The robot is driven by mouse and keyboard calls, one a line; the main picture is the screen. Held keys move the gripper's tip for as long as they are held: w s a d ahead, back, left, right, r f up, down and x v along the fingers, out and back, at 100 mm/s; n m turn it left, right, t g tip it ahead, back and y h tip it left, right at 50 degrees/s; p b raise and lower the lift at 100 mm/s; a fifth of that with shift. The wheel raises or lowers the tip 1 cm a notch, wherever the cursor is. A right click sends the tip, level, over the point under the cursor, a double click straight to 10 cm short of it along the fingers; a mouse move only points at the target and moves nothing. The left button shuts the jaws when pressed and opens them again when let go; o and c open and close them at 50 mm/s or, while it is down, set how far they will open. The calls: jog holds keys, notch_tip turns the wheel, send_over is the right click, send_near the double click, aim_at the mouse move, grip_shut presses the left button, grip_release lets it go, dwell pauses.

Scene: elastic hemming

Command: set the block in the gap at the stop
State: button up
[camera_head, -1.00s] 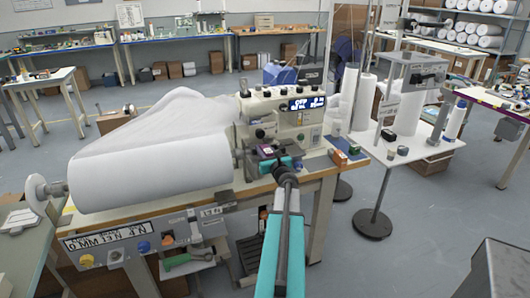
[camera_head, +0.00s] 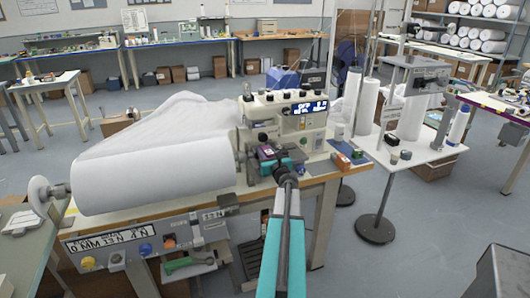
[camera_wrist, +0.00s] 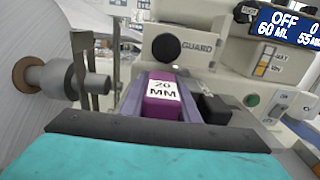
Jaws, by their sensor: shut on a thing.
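A purple block (camera_wrist: 162,97) with a white "20 MM" label sits between the two grey-lilac fingers of my gripper (camera_wrist: 162,82). In the head view the teal gripper (camera_head: 268,158) is at the front of the cream sewing machine (camera_head: 285,125), with the purple block (camera_head: 265,151) at its tip. The gripper is shut on the block. The block is close to the machine face, below the "GUARD" label (camera_wrist: 195,48). The gap and the stop cannot be made out clearly, and the block's underside is hidden.
A large white fabric roll (camera_head: 150,175) on a spindle lies left of the gripper. A dark block-shaped part (camera_wrist: 213,110) is close on the right. The machine's display (camera_wrist: 285,25) reads "OFF". A white side table (camera_head: 425,150) with small items stands at the right.

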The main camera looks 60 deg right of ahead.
aim_at(268, 156)
jog(key=o, duration=1.3)
jog(key=shift+f, duration=0.15)
jog(key=shift+c, duration=0.2)
jog(key=shift+s+a+f, duration=0.1)
jog(key=shift+f, duration=0.05)
jog(key=shift+s+a, duration=0.15)
jog(key=shift+s+a+f, duration=0.1)
jog(key=shift+s+a, duration=0.3)
jog(key=shift+s, duration=0.1)
jog(key=shift+b+v, duration=0.4)
jog(key=shift+v, duration=0.5)
jog(key=b+v, duration=0.1)
jog(key=v, duration=0.9)
jog(key=shift+r+b, duration=0.3)
jog(key=shift+r, duration=0.05)
jog(key=shift+s+r+p, duration=0.1)
jog(key=shift+s+p, duration=0.1)
jog(key=shift+p, duration=0.1)
